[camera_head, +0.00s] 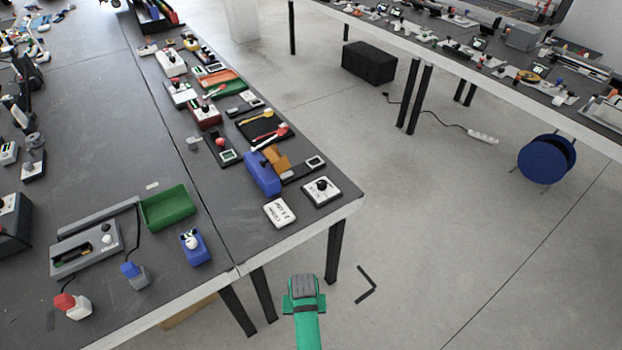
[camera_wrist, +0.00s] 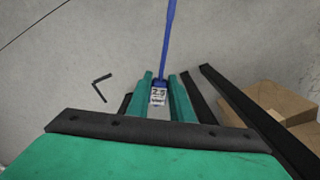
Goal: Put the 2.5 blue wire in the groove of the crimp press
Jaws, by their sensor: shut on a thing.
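The blue wire (camera_wrist: 168,40) shows in the wrist view with a white tag marked 2.5 near its held end. My gripper (camera_wrist: 160,84) is shut on it at the tag, and the wire extends away from the fingers. In the head view my green gripper (camera_head: 304,284) is over the floor, off the table's front edge; the wire cannot be made out there.
The grey table (camera_head: 215,235) holds a green tray (camera_head: 168,208), a grey device (camera_head: 85,252) and several small button boxes. Dark table legs (camera_head: 334,250) stand near my gripper. Cardboard boxes (camera_wrist: 285,103) lie at right in the wrist view.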

